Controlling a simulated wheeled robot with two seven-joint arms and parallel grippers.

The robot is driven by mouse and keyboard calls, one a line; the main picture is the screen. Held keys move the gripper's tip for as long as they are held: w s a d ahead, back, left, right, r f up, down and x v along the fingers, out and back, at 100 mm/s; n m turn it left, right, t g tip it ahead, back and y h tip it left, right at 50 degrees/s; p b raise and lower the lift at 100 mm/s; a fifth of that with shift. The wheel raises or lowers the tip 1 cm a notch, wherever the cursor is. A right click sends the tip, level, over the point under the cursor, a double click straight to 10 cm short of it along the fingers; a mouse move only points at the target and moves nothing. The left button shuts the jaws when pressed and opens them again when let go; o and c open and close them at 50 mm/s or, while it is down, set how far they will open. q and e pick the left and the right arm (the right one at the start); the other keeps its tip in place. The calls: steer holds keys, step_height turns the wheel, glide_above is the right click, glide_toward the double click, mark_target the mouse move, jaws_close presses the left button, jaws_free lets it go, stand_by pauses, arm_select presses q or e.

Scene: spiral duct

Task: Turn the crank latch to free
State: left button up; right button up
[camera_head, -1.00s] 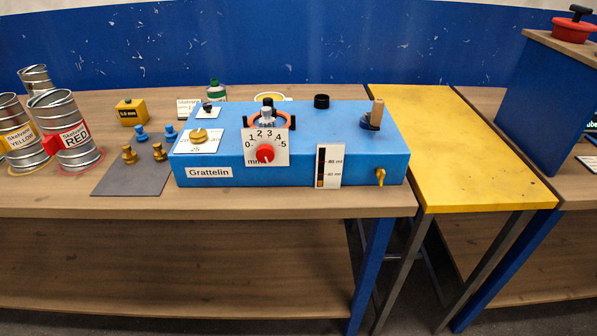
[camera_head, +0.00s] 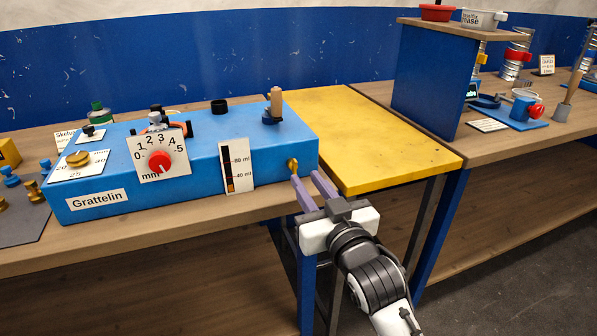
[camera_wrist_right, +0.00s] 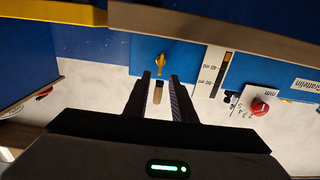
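The small brass latch (camera_head: 293,165) sits low on the front face of the blue Grattelin box (camera_head: 205,178), near its right end. A crank with an upright wooden handle (camera_head: 276,101) stands on the box top above it. My right gripper (camera_head: 304,176) is open and empty, its purple fingers pointing at the box just in front of the latch, slightly to the right. In the right wrist view the latch (camera_wrist_right: 161,61) appears just beyond the two parted fingertips (camera_wrist_right: 160,75); I see no clear contact. My left gripper is in no view.
A yellow table section (camera_head: 370,135) adjoins the box on the right. A gauge card (camera_head: 236,165) and a dial plate with a red knob (camera_head: 160,161) stand left of the latch. A tall blue partition (camera_head: 432,85) rises farther right. The space before the bench is open.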

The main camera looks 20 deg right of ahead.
mark_target(294, 168)
steer(key=w, duration=0.6)
steer(key=shift+a, duration=0.1)
jaws_close()
